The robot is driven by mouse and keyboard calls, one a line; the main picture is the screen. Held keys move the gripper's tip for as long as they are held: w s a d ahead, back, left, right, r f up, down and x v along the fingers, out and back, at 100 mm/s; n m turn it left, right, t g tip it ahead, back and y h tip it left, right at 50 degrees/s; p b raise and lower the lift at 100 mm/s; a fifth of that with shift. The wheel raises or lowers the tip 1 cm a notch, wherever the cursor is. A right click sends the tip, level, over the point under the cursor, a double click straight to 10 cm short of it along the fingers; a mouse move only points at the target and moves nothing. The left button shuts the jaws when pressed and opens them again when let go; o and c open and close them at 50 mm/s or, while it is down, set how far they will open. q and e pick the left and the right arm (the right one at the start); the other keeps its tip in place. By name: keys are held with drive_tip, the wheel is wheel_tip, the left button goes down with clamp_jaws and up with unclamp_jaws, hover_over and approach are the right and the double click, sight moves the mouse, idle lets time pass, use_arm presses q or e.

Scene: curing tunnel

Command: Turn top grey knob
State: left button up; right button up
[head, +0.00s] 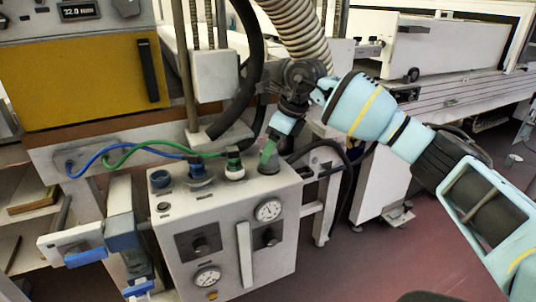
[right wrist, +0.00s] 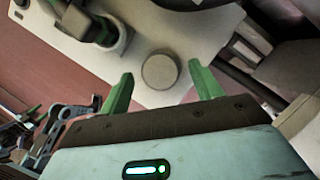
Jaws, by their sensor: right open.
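The top grey knob (head: 267,167) is a short round cap on the top right of a grey box with gauges (head: 220,220). My right gripper (head: 268,150) points down at it from above, its green finger partly hiding the knob. In the right wrist view, the knob (right wrist: 161,70) shows as a round disc between the two green fingertips (right wrist: 161,75). The fingers are open, with a gap on each side of the knob. I cannot tell whether the tips are level with it or just above. My left gripper is not in view.
A green hose fitting (head: 235,167), a blue hose fitting (head: 198,178) and a dark knob (head: 160,180) stand left of it on the box top. A thick black hose (head: 243,88) hangs behind. A blue-and-white clamp-like fixture (head: 85,250) stands at left. Reddish floor (head: 360,265) lies right.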

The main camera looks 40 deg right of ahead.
drive_tip(key=x, duration=0.2)
drive_tip(key=shift+w+f, duration=0.15)
drive_tip(key=shift+f, duration=0.1)
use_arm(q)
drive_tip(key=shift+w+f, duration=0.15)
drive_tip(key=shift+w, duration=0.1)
use_arm(e)
drive_tip(key=shift+a, duration=0.1)
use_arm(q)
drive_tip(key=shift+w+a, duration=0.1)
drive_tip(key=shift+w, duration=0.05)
use_arm(e)
drive_tip(key=shift+c, duration=0.4)
